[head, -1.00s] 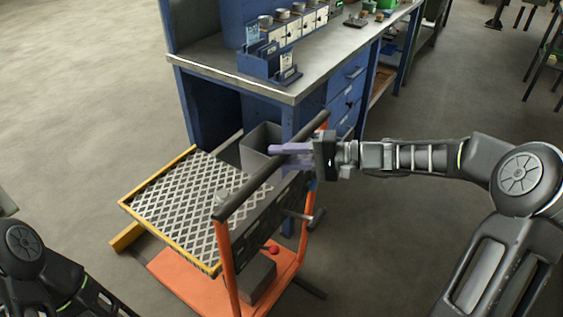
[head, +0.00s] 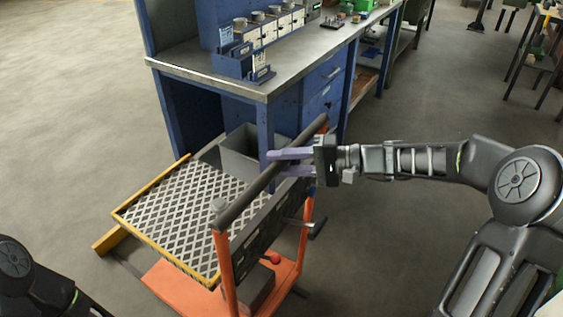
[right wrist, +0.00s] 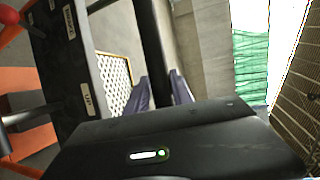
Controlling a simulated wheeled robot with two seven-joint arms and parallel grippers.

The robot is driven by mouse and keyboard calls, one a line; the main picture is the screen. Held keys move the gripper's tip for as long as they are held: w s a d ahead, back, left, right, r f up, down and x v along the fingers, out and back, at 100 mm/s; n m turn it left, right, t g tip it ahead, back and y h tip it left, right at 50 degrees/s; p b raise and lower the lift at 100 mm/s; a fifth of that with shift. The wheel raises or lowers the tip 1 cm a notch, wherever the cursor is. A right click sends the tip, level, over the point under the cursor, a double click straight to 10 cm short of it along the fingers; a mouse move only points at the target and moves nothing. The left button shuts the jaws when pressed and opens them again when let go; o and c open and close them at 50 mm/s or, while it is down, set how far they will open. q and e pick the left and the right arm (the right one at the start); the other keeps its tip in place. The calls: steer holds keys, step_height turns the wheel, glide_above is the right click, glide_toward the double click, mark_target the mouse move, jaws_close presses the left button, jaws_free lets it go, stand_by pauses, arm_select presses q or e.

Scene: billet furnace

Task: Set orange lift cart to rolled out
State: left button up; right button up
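The orange lift cart (head: 185,288) stands in front of the blue workbench, its yellow-edged platform (head: 190,215) low with a checkered top. Its dark push handle (head: 243,202) runs slantwise between orange posts. My right gripper (head: 280,162) reaches in from the right and is closed around the handle near its far end, one finger on each side. In the right wrist view the handle (right wrist: 152,40) passes between the lavender fingers (right wrist: 163,92). My left arm shows at the lower left, but its gripper is out of view.
The blue workbench (head: 300,75) stands close behind the cart, bearing small holders and boxes. A grey bin (head: 245,150) sits between the platform and the bench. Open floor lies left and right of the cart.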

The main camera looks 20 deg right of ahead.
steer(key=o, duration=0.4)
steer(key=shift+d, duration=0.1)
steer(key=shift+s, duration=0.1)
steer(key=v, duration=0.7)
steer(key=shift+s+d+b, duration=0.2)
steer(key=shift+d+b, duration=0.15)
